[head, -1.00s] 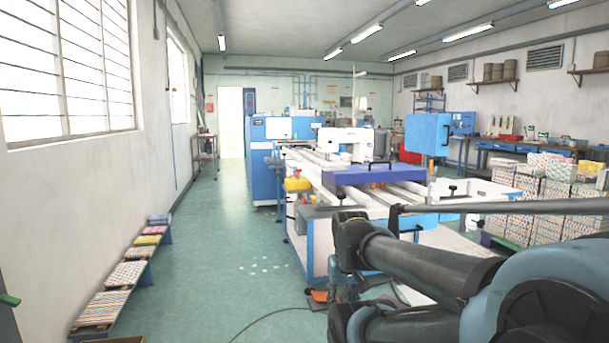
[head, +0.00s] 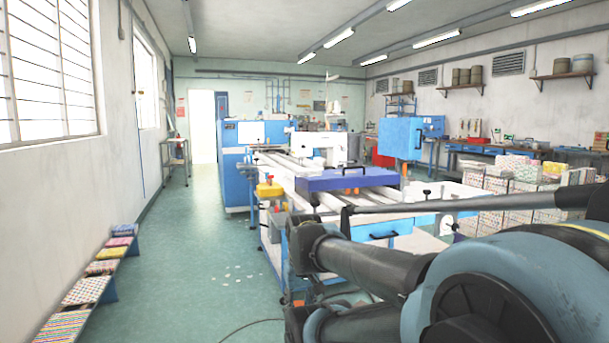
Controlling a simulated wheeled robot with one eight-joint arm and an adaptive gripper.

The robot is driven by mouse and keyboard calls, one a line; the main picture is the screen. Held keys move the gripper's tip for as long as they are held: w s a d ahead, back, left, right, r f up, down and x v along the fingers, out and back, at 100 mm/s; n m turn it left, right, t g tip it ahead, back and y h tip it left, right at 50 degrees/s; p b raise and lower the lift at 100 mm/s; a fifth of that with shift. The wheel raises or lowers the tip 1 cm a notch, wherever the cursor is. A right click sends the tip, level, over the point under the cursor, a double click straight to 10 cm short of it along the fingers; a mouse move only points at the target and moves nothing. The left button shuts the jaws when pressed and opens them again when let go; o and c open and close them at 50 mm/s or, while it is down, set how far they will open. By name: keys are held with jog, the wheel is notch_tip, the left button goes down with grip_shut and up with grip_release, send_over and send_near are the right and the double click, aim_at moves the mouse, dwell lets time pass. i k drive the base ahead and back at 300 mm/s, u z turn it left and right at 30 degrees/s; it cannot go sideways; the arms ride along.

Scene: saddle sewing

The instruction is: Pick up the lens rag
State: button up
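I cannot make out a lens rag anywhere in the head view. My arm fills the lower right of the picture, but I cannot pick out my gripper or its fingers. A white and blue sewing machine table (head: 375,222) stands in the middle, beyond my arm. A purple-blue plate (head: 346,180) with a black handle lies on it. A yellow item (head: 269,190) sits at its left corner. My arm hides part of the table's near side and the floor there.
Low benches with patterned cloth stacks (head: 87,291) line the left wall. Patterned boxes (head: 520,205) are piled at the right. A long blue workbench (head: 560,167) runs along the right wall. The green floor (head: 195,235) left of the machine is mostly open, with small white scraps.

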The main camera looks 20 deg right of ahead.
aim_at(302, 173)
jog(key=u, duration=0.25)
jog(key=i, duration=1.05)
jog(key=u, duration=0.35)
